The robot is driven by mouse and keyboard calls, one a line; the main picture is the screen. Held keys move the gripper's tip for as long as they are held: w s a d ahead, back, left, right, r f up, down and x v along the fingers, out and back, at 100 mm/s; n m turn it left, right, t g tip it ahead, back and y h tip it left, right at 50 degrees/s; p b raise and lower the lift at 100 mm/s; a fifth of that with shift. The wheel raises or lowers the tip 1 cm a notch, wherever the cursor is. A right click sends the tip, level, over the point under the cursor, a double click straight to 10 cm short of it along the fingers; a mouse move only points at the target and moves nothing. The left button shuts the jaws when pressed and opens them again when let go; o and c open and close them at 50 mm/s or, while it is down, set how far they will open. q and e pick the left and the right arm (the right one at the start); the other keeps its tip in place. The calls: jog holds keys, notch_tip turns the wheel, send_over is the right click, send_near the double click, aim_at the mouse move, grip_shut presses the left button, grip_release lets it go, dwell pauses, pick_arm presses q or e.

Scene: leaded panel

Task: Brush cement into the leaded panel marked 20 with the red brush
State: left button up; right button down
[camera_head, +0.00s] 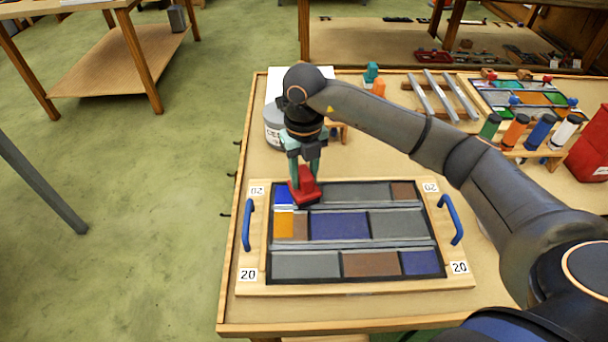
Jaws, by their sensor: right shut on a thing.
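The leaded panel marked 20 (398,224) lies flat on a wooden board with blue side handles and number tags at its corners. It has grey, blue, brown and orange panes between lead strips. My right gripper (304,172) is shut on the red brush (307,188) over the panel's upper left part, by a blue pane. I cannot tell whether the bristles touch the panel. A grey pot (272,126), partly hidden by my right arm, stands behind the panel with lettering on its side. My left gripper is not in view.
A second panel (530,98) lies at the back right of the table. Lead strips on a rack (440,96), coloured tubes in a holder (541,132) and a red container (590,150) stand at the right. My right arm spans above the table.

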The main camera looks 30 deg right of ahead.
jog(key=shift+r+p, duration=1.2)
jog(key=shift+r, duration=0.9)
